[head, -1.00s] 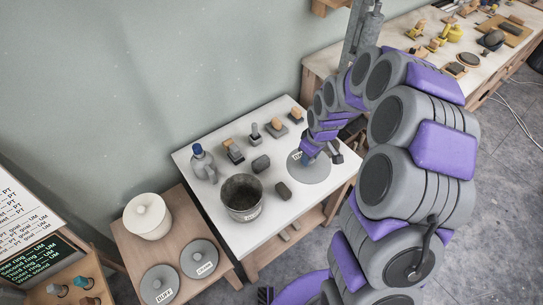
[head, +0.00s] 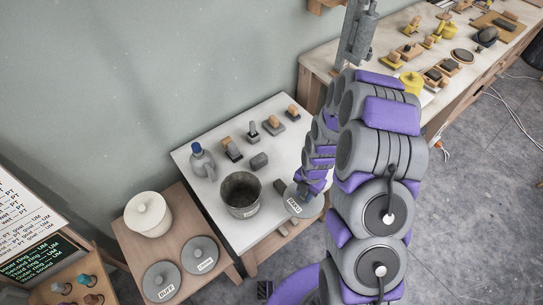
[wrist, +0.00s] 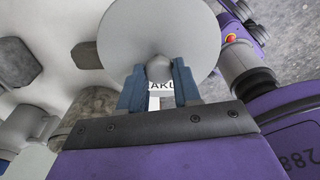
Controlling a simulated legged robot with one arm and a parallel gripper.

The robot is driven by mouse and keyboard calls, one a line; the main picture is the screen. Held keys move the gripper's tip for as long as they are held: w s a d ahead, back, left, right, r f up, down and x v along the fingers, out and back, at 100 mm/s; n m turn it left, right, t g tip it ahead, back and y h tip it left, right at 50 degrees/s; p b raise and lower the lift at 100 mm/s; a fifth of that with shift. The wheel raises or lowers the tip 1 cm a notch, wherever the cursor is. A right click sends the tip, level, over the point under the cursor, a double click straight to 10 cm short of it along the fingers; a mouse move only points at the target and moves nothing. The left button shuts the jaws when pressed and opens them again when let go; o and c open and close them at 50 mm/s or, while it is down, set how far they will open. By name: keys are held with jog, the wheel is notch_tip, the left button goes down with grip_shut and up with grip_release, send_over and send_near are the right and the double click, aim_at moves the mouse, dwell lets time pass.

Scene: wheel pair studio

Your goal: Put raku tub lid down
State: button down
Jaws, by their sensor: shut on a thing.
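The raku tub lid (wrist: 150,30) is a round grey disc with a knob and a "RAKU" label. In the wrist view my gripper (wrist: 158,88) is shut on its knob, with blue fingers on both sides. In the head view the lid (head: 307,209) is by the front edge of the white-topped table (head: 215,216), partly hidden by my gripper (head: 301,190). Its height above the tabletop is hard to tell. A dark grey open tub (head: 240,204) stands on the table to the left of the lid; its label is too small to read.
A grey bottle with a blue cap (head: 202,162), dark blocks and several wood-handled tools stand on the table. A lower wooden table (head: 127,245) at left holds a white lidded jar (head: 148,217) and two grey lids, one marked "BUFF" (head: 161,276). A long bench (head: 440,98) runs behind at right.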

jog(key=w, duration=0.5)
jog(key=w+f+b, duration=0.1)
jog(key=w, duration=0.4)
jog(key=w+d+b, duration=0.1)
jog(key=w, duration=0.4)
jog(key=shift+w+f, duration=0.2)
jog(key=shift+w, duration=0.2)
notch_tip(320, 180, down, 4)
jog(key=shift+r+b, duration=0.1)
jog(key=shift+b, duration=0.7)
jog(key=shift+r, duration=0.15)
jog(key=c, duration=0.8)
grip_release()
